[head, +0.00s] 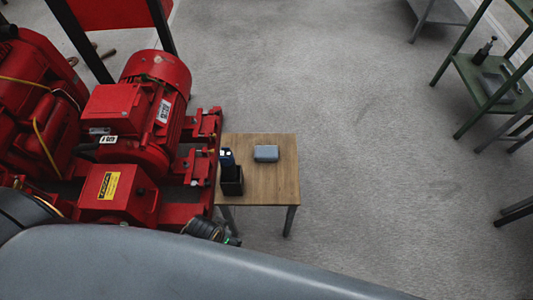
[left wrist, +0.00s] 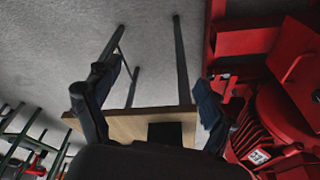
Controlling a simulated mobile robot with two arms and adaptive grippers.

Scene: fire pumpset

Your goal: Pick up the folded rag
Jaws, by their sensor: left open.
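The folded rag (head: 266,153) is a small grey-blue bundle. It lies flat on a small wooden-topped table (head: 270,188) in the head view. I cannot make it out in the left wrist view. My left gripper (left wrist: 159,72) is open and empty in the left wrist view, its two dark fingers spread apart. The table edge (left wrist: 125,128) shows between and behind the fingers. In the head view, a dark part of my left arm with a green light shows at the table's front left. My right gripper is not in view.
A black box (head: 232,184) with a dark blue item (head: 227,158) stands on the table, left of the rag. The red pumpset (head: 150,110) is close on the table's left. Green shelving (head: 490,85) is at the far right. Grey floor (head: 370,150) right of the table is clear.

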